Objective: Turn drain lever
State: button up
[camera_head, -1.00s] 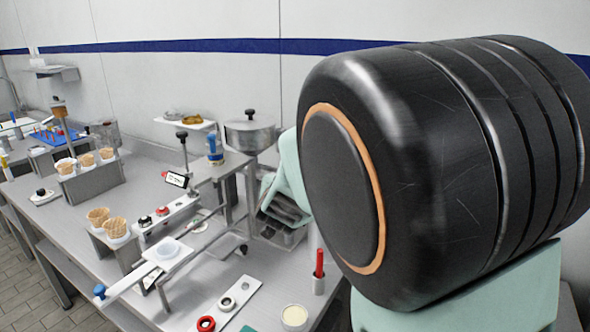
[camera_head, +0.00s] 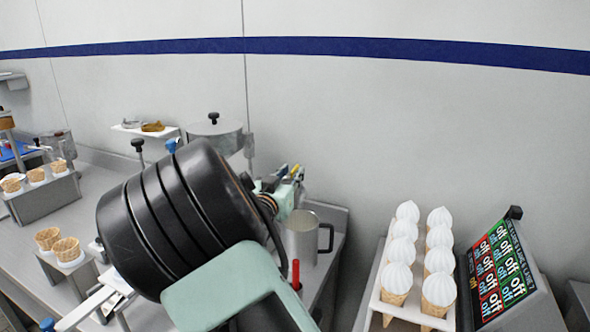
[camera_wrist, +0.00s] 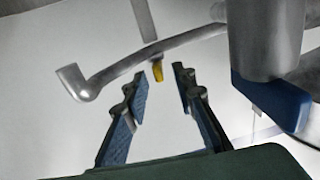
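My gripper (camera_wrist: 160,88) is open in the wrist view, with its blue-padded fingers apart and nothing between the pads. A small yellow-tipped piece (camera_wrist: 158,72), possibly the drain lever, shows just beyond and between the fingertips. A bent grey metal bar (camera_wrist: 140,66) crosses behind it, with a thin grey rod above. I cannot tell whether the fingers touch the yellow piece. In the head view my gripper (camera_head: 290,178) is small, beside the lidded metal pot (camera_head: 215,136) and above the metal jug. A yellow tip (camera_head: 294,170) shows there too. My dark arm hides the pot's lower part.
A metal jug (camera_head: 302,238) stands below my gripper. A rack of cream-topped cones (camera_head: 400,272) and an off-button panel (camera_head: 500,268) are at the right. Empty cones (camera_head: 66,249) stand at the left. In the wrist view a large grey cylinder (camera_wrist: 265,38) is close at right.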

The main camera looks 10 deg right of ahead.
aim_at(292, 172)
jog(key=shift+x, duration=1.75)
grip_shut()
